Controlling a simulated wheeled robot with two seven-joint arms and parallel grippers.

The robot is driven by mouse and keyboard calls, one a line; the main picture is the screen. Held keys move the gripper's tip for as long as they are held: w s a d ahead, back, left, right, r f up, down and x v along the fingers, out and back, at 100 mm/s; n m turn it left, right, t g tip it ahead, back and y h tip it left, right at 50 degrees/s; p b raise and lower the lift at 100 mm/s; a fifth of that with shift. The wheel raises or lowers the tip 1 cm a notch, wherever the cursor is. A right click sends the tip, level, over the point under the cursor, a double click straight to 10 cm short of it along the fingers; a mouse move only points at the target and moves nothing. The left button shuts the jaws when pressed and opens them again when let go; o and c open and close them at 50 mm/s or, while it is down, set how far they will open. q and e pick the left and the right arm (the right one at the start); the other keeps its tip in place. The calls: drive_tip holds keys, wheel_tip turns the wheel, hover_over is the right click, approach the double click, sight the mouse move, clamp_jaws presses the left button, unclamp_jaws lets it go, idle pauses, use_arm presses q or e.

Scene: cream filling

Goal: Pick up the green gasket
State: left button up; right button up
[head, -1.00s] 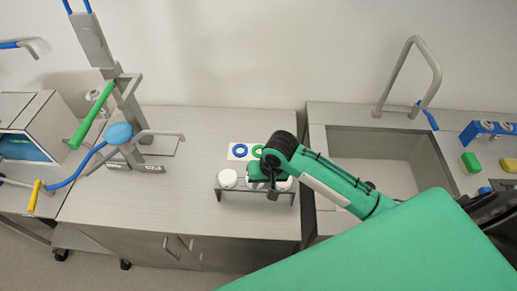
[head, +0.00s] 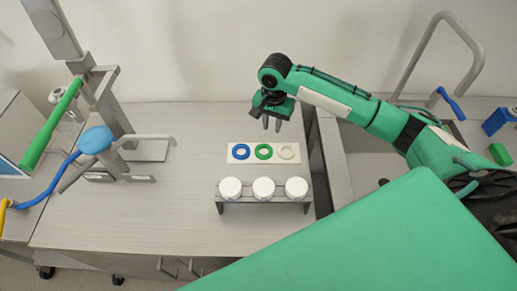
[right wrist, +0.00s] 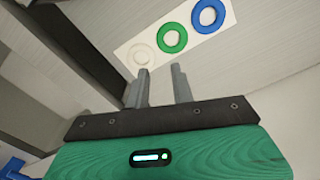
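The green gasket (head: 264,151) is a ring lying flat on a white mat (head: 235,160), between a blue ring (head: 241,152) and a white ring (head: 287,151). It also shows in the right wrist view (right wrist: 172,40), beyond the fingertips. My right gripper (head: 272,128) hangs above and behind the mat in the head view. Its two grey fingers (right wrist: 160,72) are apart with nothing between them, and they touch no ring. My left gripper is not in view.
A low grey rack (head: 263,200) with three white round-topped containers (head: 263,188) stands in front of the mat. A press with a green handle (head: 50,125) and blue knob (head: 95,140) stands at left. A sink with a tall faucet (head: 440,50) lies at right.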

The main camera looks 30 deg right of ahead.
drive_tip(key=p, duration=0.2)
hover_over(270, 152)
drive_tip(key=f, duration=0.7)
drive_tip(key=shift+s+f, duration=0.25)
drive_tip(key=shift+f, duration=0.45)
drive_tip(key=shift+a+f, duration=0.1)
drive_tip(key=shift+f, duration=0.5)
wheel_tip(270, 152, down, 4)
drive_tip(key=shift+w+r+p, duration=0.15)
drive_tip(key=shift+r+p, duration=0.1)
drive_tip(key=shift+p, duration=0.5)
drive_tip(key=shift+f, duration=0.35)
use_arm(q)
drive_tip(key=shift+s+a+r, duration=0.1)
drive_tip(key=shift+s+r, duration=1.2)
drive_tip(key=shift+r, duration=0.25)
use_arm(e)
clamp_jaws()
